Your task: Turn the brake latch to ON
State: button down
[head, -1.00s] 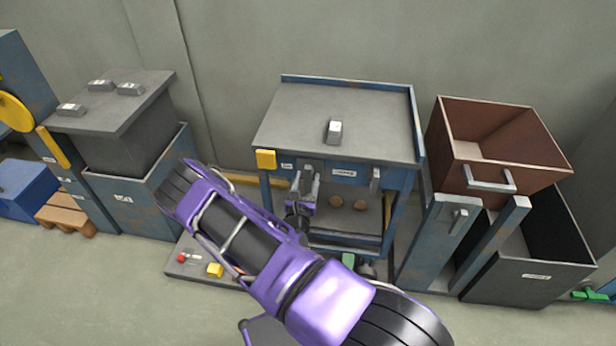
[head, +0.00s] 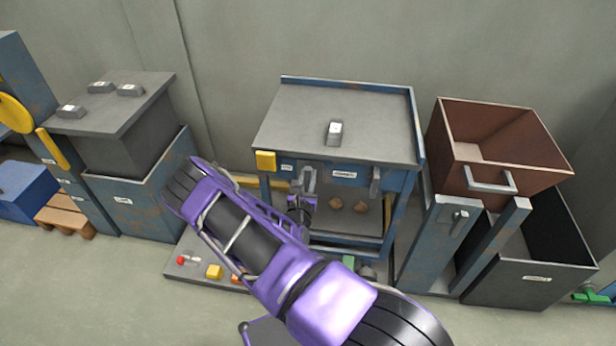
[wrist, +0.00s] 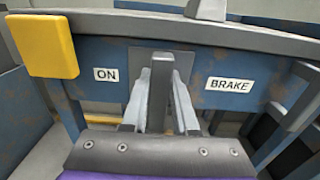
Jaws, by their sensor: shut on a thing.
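The brake latch (wrist: 160,88) is a dark grey bar on a grey plate on the blue front panel of the bench. In the wrist view it stands roughly upright between an ON label (wrist: 106,75) on the left and a BRAKE label (wrist: 230,84) on the right. My gripper (wrist: 161,85) is shut on the latch, one grey finger on each side of it. In the head view my gripper (head: 303,184) is at the bench front, and it mostly hides the latch.
A yellow block (wrist: 42,46) sits on the panel's left corner. The bench top (head: 300,105) overhangs the panel and carries a small grey block (head: 334,132). Brown lumps (head: 347,206) lie on the shelf below. A brown bin (head: 500,140) stands at right.

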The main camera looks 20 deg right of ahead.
jog(key=shift+a+n, duration=0.1)
jog(key=shift+n, duration=0.2)
jog(key=n, duration=0.1)
jog(key=n+p, duration=0.1)
jog(key=n, duration=0.1)
jog(key=shift+w+a+n, duration=0.15)
jog(key=shift+a+n, duration=0.05)
jog(key=shift+n, duration=0.1)
jog(key=n, duration=0.4)
jog(key=f+n, duration=0.1)
jog(key=n, duration=0.8)
jog(key=shift+w+a+f+n, duration=0.25)
jog(key=shift+a+f+n, duration=0.05)
jog(key=shift+a, duration=0.05)
jog(key=c, duration=0.7)
grip_release()
